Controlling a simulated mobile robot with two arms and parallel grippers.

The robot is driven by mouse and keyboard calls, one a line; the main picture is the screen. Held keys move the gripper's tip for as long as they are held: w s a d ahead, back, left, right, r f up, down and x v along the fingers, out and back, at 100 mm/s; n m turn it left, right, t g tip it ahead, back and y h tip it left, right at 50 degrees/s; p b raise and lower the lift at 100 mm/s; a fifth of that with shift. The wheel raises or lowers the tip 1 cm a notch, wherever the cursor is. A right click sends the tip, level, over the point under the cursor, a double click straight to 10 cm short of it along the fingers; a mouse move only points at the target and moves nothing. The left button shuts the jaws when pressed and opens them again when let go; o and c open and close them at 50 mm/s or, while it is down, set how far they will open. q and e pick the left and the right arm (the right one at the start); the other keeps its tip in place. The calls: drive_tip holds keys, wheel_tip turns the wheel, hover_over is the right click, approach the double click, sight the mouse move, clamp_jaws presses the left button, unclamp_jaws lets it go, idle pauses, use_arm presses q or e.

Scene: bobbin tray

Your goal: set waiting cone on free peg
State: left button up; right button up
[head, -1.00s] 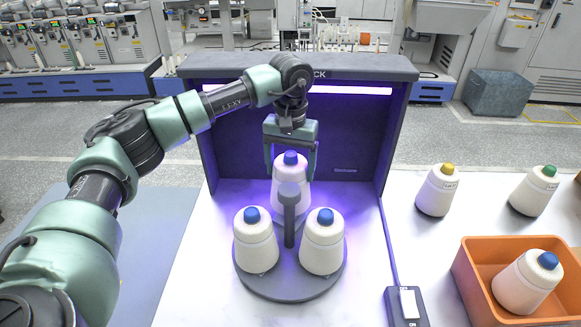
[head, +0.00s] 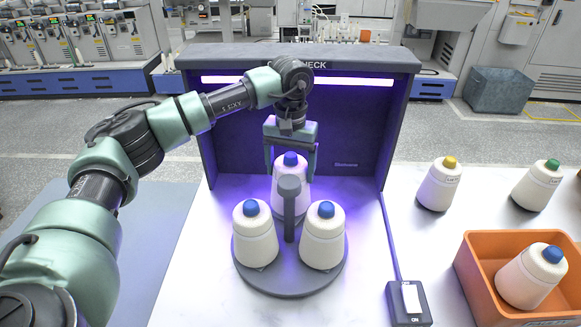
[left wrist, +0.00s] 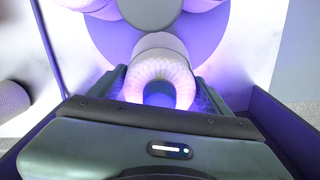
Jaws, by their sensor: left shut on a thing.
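A round grey tray (head: 290,284) with an upright grey post (head: 290,205) at its middle stands on the white table. Two white cones with blue tips stand upright on it, front left (head: 255,240) and front right (head: 323,242). My left gripper (head: 290,170) is shut on a third blue-tipped white cone (head: 291,192), upright at the tray's back. The post hides part of this cone's base, so I cannot tell whether it rests on the tray. In the left wrist view the held cone (left wrist: 160,68) sits between the fingers. My right gripper is not in view.
A dark lit booth (head: 348,140) stands close behind the held cone. At right are a yellow-tipped cone (head: 438,188), a green-tipped cone (head: 535,188) and an orange bin (head: 482,268) with a blue-tipped cone inside (head: 528,280). A small switch box (head: 408,303) lies right of the tray.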

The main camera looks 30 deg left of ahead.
sight(291, 155)
use_arm(q)
drive_tip(key=shift+f+b, duration=0.75)
drive_tip(key=shift+f, duration=0.4)
idle(0.6)
drive_tip(key=o, duration=2.1)
drive_tip(key=shift+c, duration=0.2)
wheel_tip(291, 155, up, 7)
drive_tip(key=shift+f+b, duration=0.1)
drive_tip(key=shift+b, duration=0.6)
drive_tip(key=shift+r, duration=0.55)
